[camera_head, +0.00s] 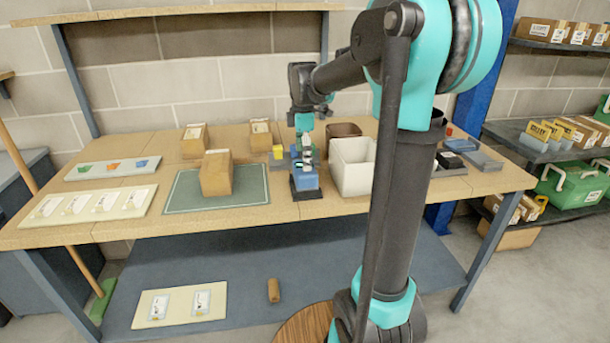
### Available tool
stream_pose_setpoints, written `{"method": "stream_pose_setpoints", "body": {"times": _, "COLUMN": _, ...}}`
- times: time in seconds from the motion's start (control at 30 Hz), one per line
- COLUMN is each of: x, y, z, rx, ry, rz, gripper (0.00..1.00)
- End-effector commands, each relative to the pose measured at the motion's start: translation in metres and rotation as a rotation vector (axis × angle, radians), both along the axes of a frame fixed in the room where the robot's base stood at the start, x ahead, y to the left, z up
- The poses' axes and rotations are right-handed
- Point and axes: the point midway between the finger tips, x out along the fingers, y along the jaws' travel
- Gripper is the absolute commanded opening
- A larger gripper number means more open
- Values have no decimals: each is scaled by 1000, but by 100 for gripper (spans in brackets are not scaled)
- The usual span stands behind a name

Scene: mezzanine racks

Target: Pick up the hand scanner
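My gripper (306,160) points down over the middle of the wooden workbench, left of a white bin. Directly below it is a small blue and dark item (305,181) on a black base, which may be the hand scanner, but it is too small to be sure. The gripper's fingers overlap the top of this item in the picture. I cannot tell whether they touch it or whether they are open or shut. No other item is clearly a hand scanner.
The white bin (352,180) stands close on the right, partly behind my arm. A cardboard box (216,174) stands on a green mat (182,199) to the left. A small yellow item (278,153) is close by. Label boards (90,205) lie at the left; dark trays (484,161) lie at the right.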

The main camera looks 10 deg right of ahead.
Motion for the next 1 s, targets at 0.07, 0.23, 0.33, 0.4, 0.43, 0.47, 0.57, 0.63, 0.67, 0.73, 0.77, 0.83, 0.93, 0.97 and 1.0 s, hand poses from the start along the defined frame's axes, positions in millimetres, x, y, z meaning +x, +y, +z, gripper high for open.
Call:
{"method": "stream_pose_setpoints", "body": {"times": 0.07, "x": 0, "y": -1, "z": -5, "rx": 0, "ry": 0, "rz": 0, "gripper": 100}}
{"method": "stream_pose_setpoints", "body": {"times": 0.23, "x": -1, "y": -5, "z": -27, "rx": 0, "ry": 0, "rz": -1, "gripper": 100}}
{"method": "stream_pose_setpoints", "body": {"times": 0.33, "x": -1, "y": -5, "z": -41, "rx": 0, "ry": 0, "rz": 0, "gripper": 100}}
{"method": "stream_pose_setpoints", "body": {"times": 0.4, "x": -2, "y": -5, "z": -47, "rx": 0, "ry": 0, "rz": 0, "gripper": 100}}
{"method": "stream_pose_setpoints", "body": {"times": 0.43, "x": -2, "y": -5, "z": -49, "rx": 0, "ry": 0, "rz": 0, "gripper": 100}}
{"method": "stream_pose_setpoints", "body": {"times": 0.47, "x": -2, "y": -5, "z": -51, "rx": 0, "ry": 0, "rz": 0, "gripper": 100}}
{"method": "stream_pose_setpoints", "body": {"times": 0.57, "x": -2, "y": -5, "z": -53, "rx": 0, "ry": 0, "rz": 0, "gripper": 100}}
{"method": "stream_pose_setpoints", "body": {"times": 0.63, "x": -2, "y": -5, "z": -53, "rx": 0, "ry": 0, "rz": 0, "gripper": 100}}
{"method": "stream_pose_setpoints", "body": {"times": 0.67, "x": -2, "y": -5, "z": -53, "rx": 0, "ry": 0, "rz": 0, "gripper": 100}}
{"method": "stream_pose_setpoints", "body": {"times": 0.73, "x": -2, "y": -5, "z": -53, "rx": 0, "ry": 0, "rz": 0, "gripper": 99}}
{"method": "stream_pose_setpoints", "body": {"times": 0.77, "x": -2, "y": -5, "z": -53, "rx": 0, "ry": 0, "rz": 0, "gripper": 95}}
{"method": "stream_pose_setpoints", "body": {"times": 0.83, "x": -2, "y": -5, "z": -53, "rx": 0, "ry": 0, "rz": 0, "gripper": 86}}
{"method": "stream_pose_setpoints", "body": {"times": 0.93, "x": -2, "y": -5, "z": -52, "rx": 0, "ry": 0, "rz": 0, "gripper": 74}}
{"method": "stream_pose_setpoints", "body": {"times": 0.97, "x": -2, "y": -5, "z": -52, "rx": 0, "ry": 0, "rz": 0, "gripper": 70}}
{"method": "stream_pose_setpoints", "body": {"times": 1.0, "x": -2, "y": -5, "z": -52, "rx": 0, "ry": 0, "rz": 0, "gripper": 65}}
